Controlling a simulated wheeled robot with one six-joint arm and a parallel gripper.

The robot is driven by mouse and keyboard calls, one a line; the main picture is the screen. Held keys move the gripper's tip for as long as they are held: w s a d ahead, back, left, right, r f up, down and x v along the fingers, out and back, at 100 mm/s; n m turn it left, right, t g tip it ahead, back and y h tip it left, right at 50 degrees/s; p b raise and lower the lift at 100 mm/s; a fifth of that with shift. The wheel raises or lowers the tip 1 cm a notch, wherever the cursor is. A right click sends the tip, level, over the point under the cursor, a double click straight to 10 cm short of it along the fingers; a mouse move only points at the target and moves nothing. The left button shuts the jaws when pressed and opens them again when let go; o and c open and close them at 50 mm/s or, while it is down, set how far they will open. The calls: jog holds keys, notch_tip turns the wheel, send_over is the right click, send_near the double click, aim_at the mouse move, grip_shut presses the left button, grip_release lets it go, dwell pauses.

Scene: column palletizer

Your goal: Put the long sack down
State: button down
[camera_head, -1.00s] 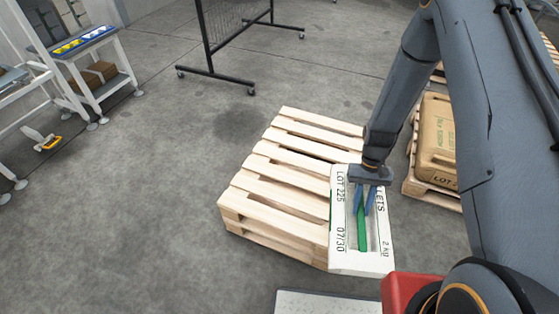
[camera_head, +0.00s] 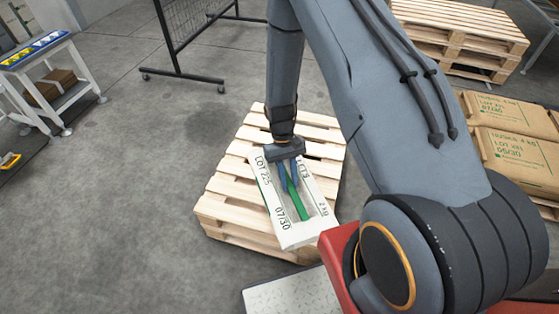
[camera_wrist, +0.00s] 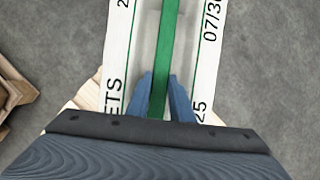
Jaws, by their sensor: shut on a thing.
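The long sack (camera_head: 282,225) is white with black print and a green handle strip along its middle. My gripper (camera_head: 289,185) is shut on the strip and holds the sack over the near right part of a wooden pallet (camera_head: 228,207). The sack lies at a slant, and its near end reaches past the pallet's edge. Whether it touches the slats I cannot tell. In the wrist view the blue fingers (camera_wrist: 160,98) close on the green strip, and the white sack (camera_wrist: 118,50) spreads on both sides.
Brown sacks (camera_head: 515,150) lie on a pallet at the right. A stack of empty pallets (camera_head: 460,35) stands behind. A mesh panel on wheels (camera_head: 190,60) and a small table (camera_head: 45,55) stand at the back left. The floor left of the near pallet is clear.

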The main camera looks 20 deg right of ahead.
aim_at(287, 179)
jog(key=shift+w+f+n+h+b, duration=0.4)
jog(key=shift+w+f+n+b, duration=0.8)
jog(key=shift+b, duration=0.95)
jog(key=w+f+n+b, duration=0.1)
jog(key=b, duration=0.1)
jog(key=w+f+n+b, duration=0.1)
jog(key=b, duration=0.1)
jog(key=w+d+f+h+b, duration=0.1)
jog(key=b, duration=0.1)
jog(key=shift+w+f+n+t+b, duration=0.3)
jog(key=shift+f+n+b, duration=0.1)
jog(key=w+d+f+n+t+h+b, duration=0.15)
jog(key=w+f+n+b, duration=0.45)
jog(key=b, duration=0.6)
notch_tip(287, 179, down, 10)
jog(key=b, duration=0.2)
jog(key=shift+w+m, duration=0.3)
jog(key=shift+w, duration=0.15)
jog(key=c, duration=2)
grip_release()
jog(key=shift+f, duration=0.1)
jog(key=o, duration=0.4)
jog(key=shift+o, duration=0.2)
